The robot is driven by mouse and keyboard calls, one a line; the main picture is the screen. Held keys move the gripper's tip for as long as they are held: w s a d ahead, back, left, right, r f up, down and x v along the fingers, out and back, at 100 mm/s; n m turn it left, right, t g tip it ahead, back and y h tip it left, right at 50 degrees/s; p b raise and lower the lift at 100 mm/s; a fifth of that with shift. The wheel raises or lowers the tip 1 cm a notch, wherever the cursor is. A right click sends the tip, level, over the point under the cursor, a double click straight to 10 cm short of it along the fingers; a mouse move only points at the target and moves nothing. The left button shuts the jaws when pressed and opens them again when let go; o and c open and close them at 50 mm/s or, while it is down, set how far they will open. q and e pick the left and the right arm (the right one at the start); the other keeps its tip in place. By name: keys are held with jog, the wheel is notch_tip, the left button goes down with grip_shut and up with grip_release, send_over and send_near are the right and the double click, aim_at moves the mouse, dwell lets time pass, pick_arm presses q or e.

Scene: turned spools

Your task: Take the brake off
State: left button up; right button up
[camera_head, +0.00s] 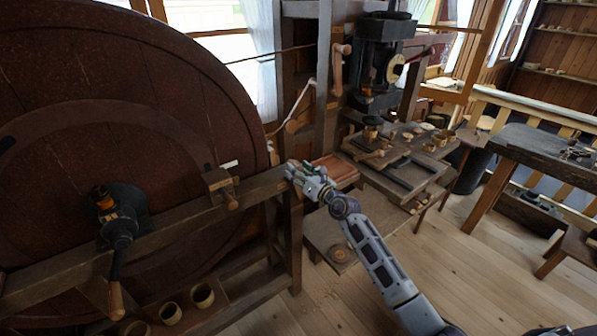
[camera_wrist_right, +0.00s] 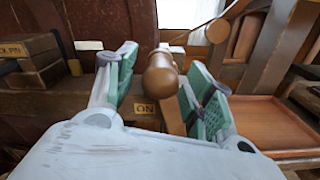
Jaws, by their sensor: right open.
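In the right wrist view a turned wooden handle (camera_wrist_right: 161,75) with a rounded knob, likely the brake lever, rises from the dark beam beside a small "ON" label (camera_wrist_right: 145,108). My right gripper (camera_wrist_right: 158,82) is open, with one green-padded finger on each side of the handle. I cannot tell whether the pads touch it. In the head view my right gripper (camera_head: 304,172) is at the right end of the beam (camera_head: 262,185) in front of the big wheel (camera_head: 130,110), and hides most of the handle. My left gripper is not in view.
A wooden block (camera_head: 218,180) with a peg handle sits on the beam to the left; its label in the wrist view ends in "PIN" (camera_wrist_right: 14,50). A crank (camera_head: 119,240) stands out from the wheel's hub. A reddish tray (camera_head: 335,170) lies right of the gripper.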

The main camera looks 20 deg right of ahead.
jog(key=shift+w, duration=0.15)
grip_shut()
dwell(0.4)
